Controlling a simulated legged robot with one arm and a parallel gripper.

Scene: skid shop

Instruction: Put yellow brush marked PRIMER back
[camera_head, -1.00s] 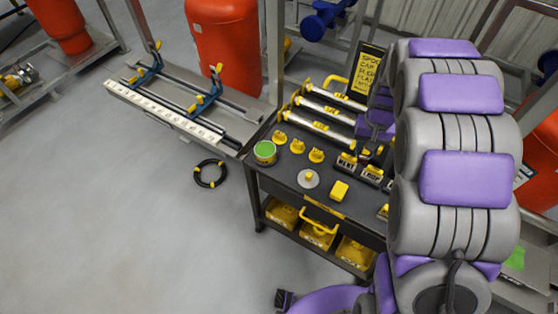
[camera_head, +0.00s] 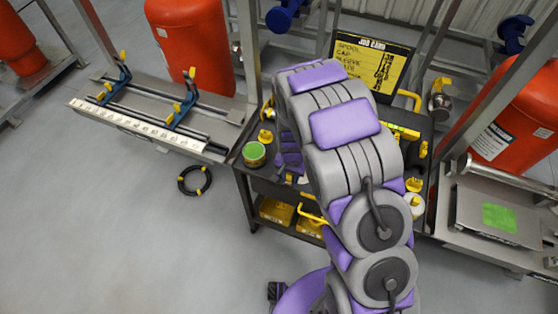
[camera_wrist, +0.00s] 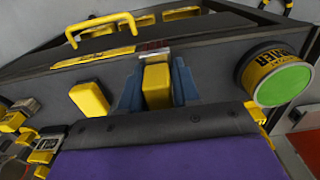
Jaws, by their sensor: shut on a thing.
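My gripper (camera_wrist: 157,78) shows in the wrist view with blue fingers on both sides of a yellow brush handle (camera_wrist: 157,88). It is shut on this brush, whose metal collar points toward the cart's front edge. No PRIMER marking is readable on it from here. A can with a green lid and a yellow, partly readable label (camera_wrist: 262,66) stands right of the gripper in the wrist view; it also shows at the cart's left corner in the head view (camera_head: 254,153). In the head view my arm hides the gripper and brush.
The dark cart top (camera_wrist: 215,38) carries a yellow block (camera_wrist: 90,100) and several brush-like items (camera_wrist: 42,150) at left in the wrist view. A yellow job card (camera_head: 370,66) stands behind the cart. A black cable ring (camera_head: 194,180) lies on the floor.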

